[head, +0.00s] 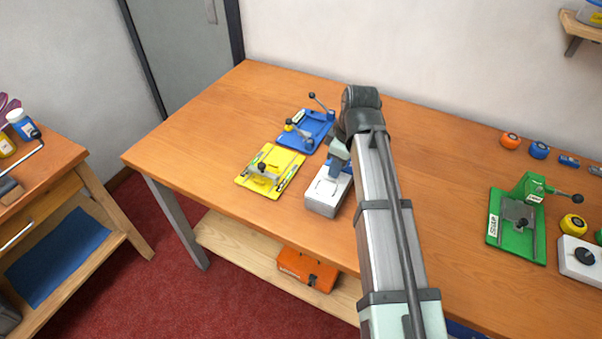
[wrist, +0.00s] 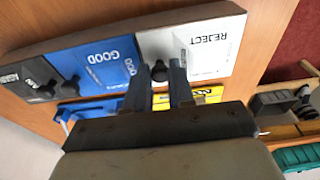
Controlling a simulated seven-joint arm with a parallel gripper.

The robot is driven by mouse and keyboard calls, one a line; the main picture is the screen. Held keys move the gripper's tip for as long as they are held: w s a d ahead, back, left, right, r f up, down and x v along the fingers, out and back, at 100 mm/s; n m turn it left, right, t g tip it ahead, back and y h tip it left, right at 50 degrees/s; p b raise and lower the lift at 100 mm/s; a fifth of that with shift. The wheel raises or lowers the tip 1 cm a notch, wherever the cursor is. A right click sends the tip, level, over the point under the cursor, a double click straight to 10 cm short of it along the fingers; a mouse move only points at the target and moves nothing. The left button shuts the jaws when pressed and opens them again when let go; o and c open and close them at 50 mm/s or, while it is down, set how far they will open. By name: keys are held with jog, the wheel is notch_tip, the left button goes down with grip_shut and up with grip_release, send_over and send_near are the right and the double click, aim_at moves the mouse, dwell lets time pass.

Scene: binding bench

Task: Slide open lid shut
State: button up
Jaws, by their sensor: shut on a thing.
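A long box with several coloured sections lies on the bench. In the wrist view its white lid marked REJECT (wrist: 222,50) is at the right, the blue lid marked GOOD (wrist: 103,58) in the middle, and a black section (wrist: 28,72) at the left. My gripper (wrist: 160,74) is shut on a dark knob (wrist: 160,71) at the left side of the white section. In the head view the white end of the box (head: 322,205) shows beside my arm, with my gripper (head: 341,160) over it. My arm hides the rest, and I cannot tell how far any lid stands open.
A yellow fixture (head: 270,170) and a blue fixture (head: 306,130) stand left of the box. A green clamp fixture (head: 517,226) and a white block (head: 580,262) are far right. The bench (head: 200,135) is clear at the left; its front edge runs close to the box.

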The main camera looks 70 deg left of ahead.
jog(key=o, duration=0.5)
jog(key=shift+r, duration=5)
